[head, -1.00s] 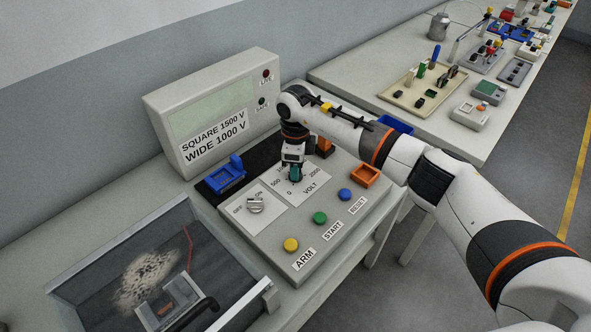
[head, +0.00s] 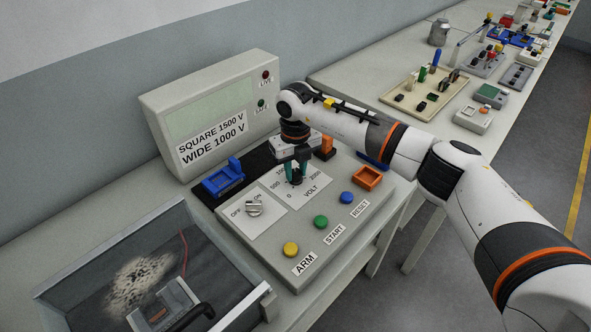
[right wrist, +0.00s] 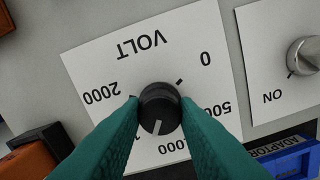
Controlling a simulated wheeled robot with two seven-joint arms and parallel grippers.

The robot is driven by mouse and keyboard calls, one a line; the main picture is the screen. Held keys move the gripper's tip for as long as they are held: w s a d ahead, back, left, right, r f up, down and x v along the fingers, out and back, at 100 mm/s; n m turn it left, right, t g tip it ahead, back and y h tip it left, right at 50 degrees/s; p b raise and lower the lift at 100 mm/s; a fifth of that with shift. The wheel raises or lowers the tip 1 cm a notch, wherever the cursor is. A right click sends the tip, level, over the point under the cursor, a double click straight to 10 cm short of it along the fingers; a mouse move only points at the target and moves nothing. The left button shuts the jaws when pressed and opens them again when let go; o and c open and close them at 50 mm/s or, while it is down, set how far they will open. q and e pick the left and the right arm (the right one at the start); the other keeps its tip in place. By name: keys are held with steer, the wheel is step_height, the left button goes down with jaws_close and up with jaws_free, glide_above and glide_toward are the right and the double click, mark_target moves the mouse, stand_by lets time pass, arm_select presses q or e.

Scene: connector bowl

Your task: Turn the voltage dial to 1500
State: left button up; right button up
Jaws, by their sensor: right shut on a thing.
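The voltage dial (right wrist: 160,108) is a black round knob on a white plate (right wrist: 85,55) marked VOLT, with numbers from 0 to 2000. In the right wrist view its white pointer line points down and slightly left, between the 1000 label and the partly hidden 1500 label. My right gripper (right wrist: 161,112) has teal fingers shut on the dial from both sides. In the head view my right gripper (head: 296,172) reaches down onto the dial from above. The fingers cover much of the 1500 label. My left gripper is not in view.
An OFF/ON switch (head: 254,208) sits left of the dial. Yellow (head: 290,250), green (head: 321,222) and blue (head: 347,197) buttons line the panel front. A blue adaptor (head: 223,180) and an orange tray (head: 367,178) are nearby. A display box (head: 210,110) stands behind, reading SQUARE 1500 V, WIDE 1000 V.

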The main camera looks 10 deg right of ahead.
mark_target(295, 172)
steer(key=m, duration=0.5)
steer(key=shift+r, duration=0.1)
stand_by(0.4)
steer(key=o, duration=1)
steer(key=shift+c, duration=0.2)
step_height(295, 172, up, 12)
steer(key=b, duration=0.3)
